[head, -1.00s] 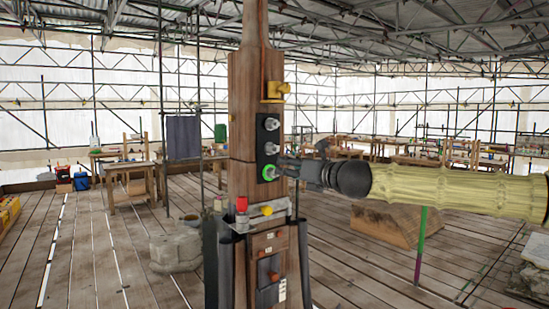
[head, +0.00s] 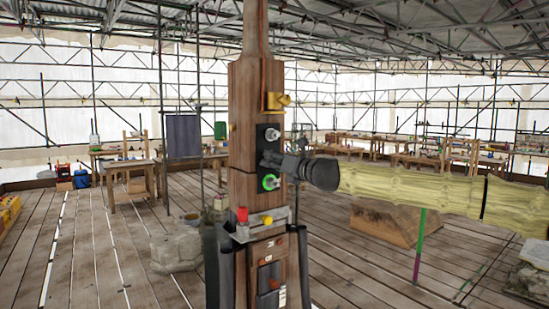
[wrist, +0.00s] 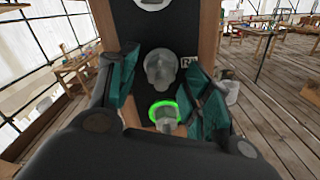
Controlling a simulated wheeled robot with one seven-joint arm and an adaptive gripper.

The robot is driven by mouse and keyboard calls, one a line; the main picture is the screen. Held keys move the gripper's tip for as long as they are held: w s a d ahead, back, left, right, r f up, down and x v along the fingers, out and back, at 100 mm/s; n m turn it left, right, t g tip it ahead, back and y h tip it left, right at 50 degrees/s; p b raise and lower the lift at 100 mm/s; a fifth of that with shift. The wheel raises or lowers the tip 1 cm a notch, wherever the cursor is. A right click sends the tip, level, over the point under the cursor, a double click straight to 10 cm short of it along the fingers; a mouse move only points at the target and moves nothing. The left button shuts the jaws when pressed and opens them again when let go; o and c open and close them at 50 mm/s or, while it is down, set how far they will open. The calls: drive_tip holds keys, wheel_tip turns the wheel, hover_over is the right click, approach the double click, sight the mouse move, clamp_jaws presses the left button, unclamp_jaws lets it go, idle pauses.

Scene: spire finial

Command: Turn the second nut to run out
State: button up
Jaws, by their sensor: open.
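A black plate (head: 266,142) on the wooden post carries three grey nuts in a column. The top nut (head: 272,134) is clear in the head view. The middle nut (wrist: 160,68) shows in the wrist view, ahead of and between my fingers; in the head view my gripper hides it. The bottom nut (wrist: 167,118) has a glowing green ring, which also shows in the head view (head: 270,182). My gripper (head: 265,158) is open at the middle nut's height, its teal fingers spread either side in the wrist view. I cannot tell whether they touch the nut.
A yellow bracket (head: 277,101) sticks out above the plate. Below it are a metal ledge (head: 262,222) and a red-capped item (head: 242,214). A stone block (head: 175,252) and a wooden block (head: 385,224) stand on the floor behind. The plank floor between is mostly clear.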

drive_tip(key=shift+w+a, duration=0.2)
drive_tip(key=shift+w, duration=0.05)
drive_tip(key=c, duration=1)
